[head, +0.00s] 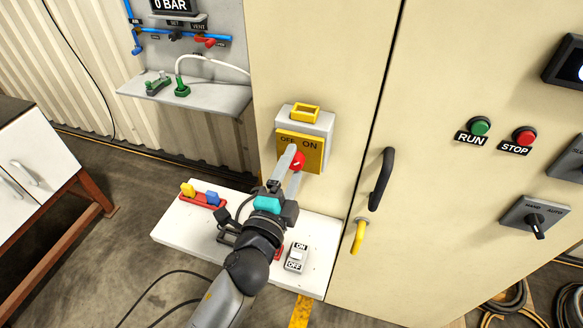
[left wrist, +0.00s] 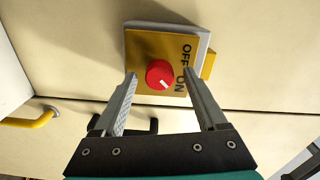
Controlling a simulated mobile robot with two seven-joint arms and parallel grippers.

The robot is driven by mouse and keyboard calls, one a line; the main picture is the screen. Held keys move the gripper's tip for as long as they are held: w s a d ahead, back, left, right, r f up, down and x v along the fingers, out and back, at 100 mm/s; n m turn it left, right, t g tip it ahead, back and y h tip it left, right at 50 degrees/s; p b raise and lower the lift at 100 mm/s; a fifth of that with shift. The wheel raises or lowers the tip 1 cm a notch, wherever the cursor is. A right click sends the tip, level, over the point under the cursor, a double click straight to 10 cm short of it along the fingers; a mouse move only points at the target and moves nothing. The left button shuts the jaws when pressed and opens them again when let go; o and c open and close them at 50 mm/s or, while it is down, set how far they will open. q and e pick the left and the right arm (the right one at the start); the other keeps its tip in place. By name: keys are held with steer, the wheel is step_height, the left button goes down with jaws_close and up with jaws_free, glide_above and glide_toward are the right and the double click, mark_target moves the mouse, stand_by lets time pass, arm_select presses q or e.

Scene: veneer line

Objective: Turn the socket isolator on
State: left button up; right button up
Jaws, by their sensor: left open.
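A yellow isolator plate (head: 313,147) with OFF and ON lettering sits on a grey box on the cream cabinet. Its red knob (head: 299,161) is partly hidden by a finger in the head view. My left gripper (head: 292,163) is open in front of the plate. In the left wrist view the red knob (left wrist: 159,73) lies between the spread fingertips, with a gap on each side. A short white mark shows on the knob, pointing obliquely; which label it meets is unclear. My right gripper is not in view.
A white shelf (head: 178,232) below carries a rocker switch (head: 296,257) marked ON and OFF, and yellow and blue plugs (head: 200,193). A black door handle (head: 381,180) and a yellow hook (head: 358,237) stick out at right. RUN (head: 480,126) and STOP (head: 524,137) buttons are further right.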

arm_select(q)
steer(key=b+v, duration=0.4)
steer(key=v, duration=1.1)
steer(key=shift+s, duration=0.1)
stand_by(0.4)
steer(key=s+a+f+n+g+y+b, duration=0.25)
steer(key=f+n+g+b, duration=0.2)
steer(key=f, duration=1.65)
steer(key=s+a+f+n+g+y+b, duration=0.1)
steer(key=s+a+f+n+g+b, duration=0.3)
steer(key=f, duration=1.6)
steer(key=s+a+f+n+g+b, duration=0.2)
steer(key=s+f, duration=0.4)
steer(key=f, duration=0.3)
steer(key=s+a+f+n+g+y+b, duration=0.1)
steer(key=s+a+f+n+g+b, duration=0.2)
steer(key=s+f, duration=0.4)
steer(key=s+a+f+n+g+y+b, duration=0.1)
steer(key=s+a+f+n+g+b, duration=0.1)
steer(key=s+f, duration=0.5)
step_height(320, 180, down, 5)
steer(key=n+b, duration=0.1)
steer(key=b, duration=0.1)
steer(key=shift+s+a+f+n+g+b, duration=0.15)
steer(key=shift+a+f+n+g+b, duration=0.1)
steer(key=shift+n+g+b, duration=0.15)
